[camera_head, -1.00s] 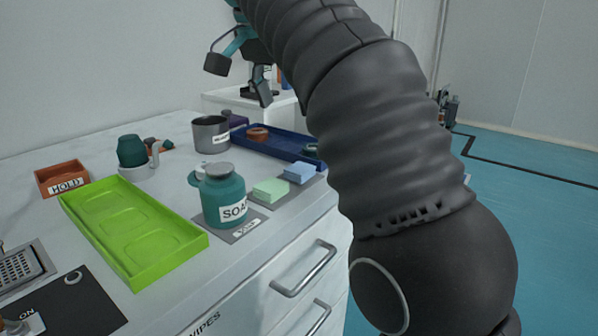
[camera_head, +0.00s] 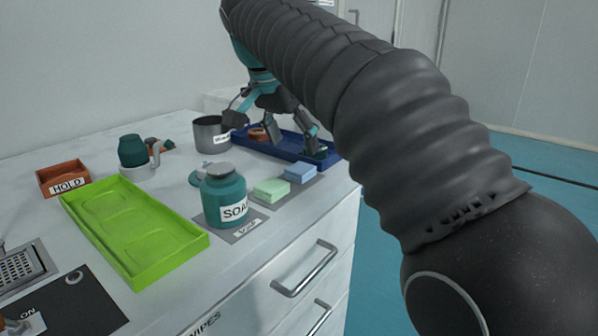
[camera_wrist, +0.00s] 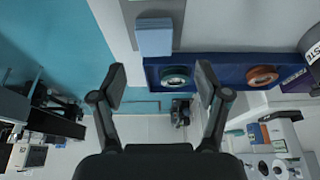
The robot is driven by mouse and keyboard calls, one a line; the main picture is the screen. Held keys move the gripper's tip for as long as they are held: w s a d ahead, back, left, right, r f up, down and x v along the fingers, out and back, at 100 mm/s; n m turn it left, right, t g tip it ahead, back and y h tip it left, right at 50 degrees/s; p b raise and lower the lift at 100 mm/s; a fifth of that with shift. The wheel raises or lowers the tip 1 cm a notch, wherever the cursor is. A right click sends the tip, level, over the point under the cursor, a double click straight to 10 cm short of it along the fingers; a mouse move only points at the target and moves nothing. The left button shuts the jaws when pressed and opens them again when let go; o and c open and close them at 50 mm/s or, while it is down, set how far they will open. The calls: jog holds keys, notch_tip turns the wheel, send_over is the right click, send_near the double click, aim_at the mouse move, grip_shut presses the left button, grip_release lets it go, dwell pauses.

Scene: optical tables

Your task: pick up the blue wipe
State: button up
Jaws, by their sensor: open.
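The blue wipe (camera_head: 300,173) is a small light-blue block. It lies on a grey mat at the right edge of the white counter, beside a pale green block (camera_head: 271,190). In the wrist view the blue wipe (camera_wrist: 154,40) is near the top centre, beyond the fingertips. My gripper (camera_head: 274,128) is open and empty, in front of the blue tray in the head view and apart from the wipe. Its two spread fingers also show in the wrist view (camera_wrist: 161,82).
A dark blue tray (camera_head: 336,158) with ring-shaped items lies behind the wipe. A teal soap bottle (camera_head: 222,200) stands left of the green block. A grey pot (camera_head: 208,138), a lime green tray (camera_head: 197,246) and an orange HOLD bin (camera_head: 52,176) are farther left.

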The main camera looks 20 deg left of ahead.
aim_at(301, 167)
jog(key=shift+s+b+x, duration=0.2)
jog(key=shift+b+x, duration=0.15)
jog(key=shift+x, duration=1)
jog(key=shift+s+b+x, duration=0.2)
jog(key=shift+b+x, duration=0.1)
jog(key=shift+x, duration=1.05)
jog(key=shift+d+f, duration=0.15)
jog(key=shift+d, duration=0.05)
jog(key=c, duration=0.8)
